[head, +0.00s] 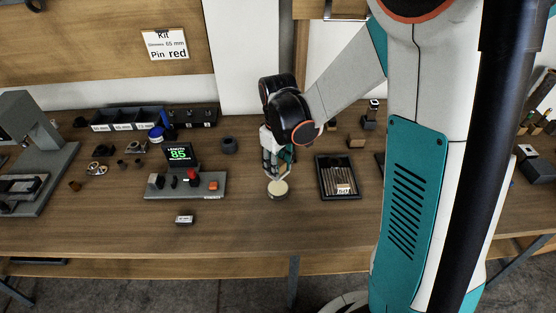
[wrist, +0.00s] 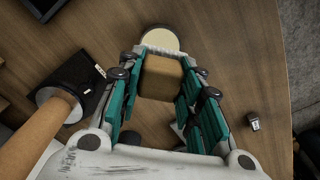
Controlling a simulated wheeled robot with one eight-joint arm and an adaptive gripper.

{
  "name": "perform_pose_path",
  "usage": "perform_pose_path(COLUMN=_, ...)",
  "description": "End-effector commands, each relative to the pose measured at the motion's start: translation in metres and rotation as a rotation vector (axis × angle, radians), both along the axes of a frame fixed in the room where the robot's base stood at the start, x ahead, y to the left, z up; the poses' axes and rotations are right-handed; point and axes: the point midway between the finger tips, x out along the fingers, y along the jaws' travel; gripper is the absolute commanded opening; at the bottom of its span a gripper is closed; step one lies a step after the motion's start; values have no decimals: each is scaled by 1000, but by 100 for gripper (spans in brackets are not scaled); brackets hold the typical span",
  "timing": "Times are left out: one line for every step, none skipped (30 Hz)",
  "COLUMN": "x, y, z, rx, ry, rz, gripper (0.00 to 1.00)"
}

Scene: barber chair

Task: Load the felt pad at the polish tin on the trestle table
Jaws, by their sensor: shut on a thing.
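The polish tin (head: 278,189) is a low round tin with a cream top, standing on the trestle table (head: 330,225) near its middle. It shows again at the top of the wrist view (wrist: 160,40), just beyond my fingertips. My gripper (head: 276,172) points down right by the tin. In the wrist view my gripper (wrist: 160,70) is shut on a brown block, which I take to be the felt pad (wrist: 161,78). The block's underside is hidden, so I cannot tell whether it touches the tin. In the head view my fingers hide the block.
A grey device (head: 155,186) with a green "85" display stands left of the tin. A dark tray of rods (head: 325,181) lies to the right. A small labelled block (head: 184,219) sits at front left. The table in front of the tin is clear.

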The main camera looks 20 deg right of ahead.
Motion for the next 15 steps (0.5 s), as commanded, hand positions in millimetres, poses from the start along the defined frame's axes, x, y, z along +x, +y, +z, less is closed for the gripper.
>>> perform_pose_path(x=0, y=0, z=-2, rx=0, ry=0, rz=3, gripper=14)
perform_pose_path(x=0, y=0, z=-3, rx=0, ry=0, rz=3, gripper=14)
perform_pose_path(x=0, y=0, z=-4, rx=0, ry=0, rz=3, gripper=14)
perform_pose_path(x=0, y=0, z=-6, rx=0, ry=0, rz=3, gripper=14)
perform_pose_path(x=0, y=0, z=-7, rx=0, ry=0, rz=3, gripper=14)
perform_pose_path(x=0, y=0, z=-10, rx=0, ry=0, rz=3, gripper=14)
perform_pose_path(x=0, y=0, z=-12, rx=0, ry=0, rz=3, gripper=14)
perform_pose_path(x=0, y=0, z=-14, rx=0, ry=0, rz=2, gripper=14)
perform_pose_path(x=0, y=0, z=-18, rx=0, ry=0, rz=2, gripper=14)
perform_pose_path(x=0, y=0, z=-21, rx=0, ry=0, rz=2, gripper=14)
perform_pose_path(x=0, y=0, z=-24, rx=0, ry=0, rz=2, gripper=14)
perform_pose_path(x=0, y=0, z=-28, rx=0, ry=0, rz=2, gripper=14)
perform_pose_path(x=0, y=0, z=-31, rx=0, ry=0, rz=2, gripper=14)
perform_pose_path(x=0, y=0, z=-35, rx=0, ry=0, rz=2, gripper=14)
perform_pose_path(x=0, y=0, z=-39, rx=0, ry=0, rz=2, gripper=14)
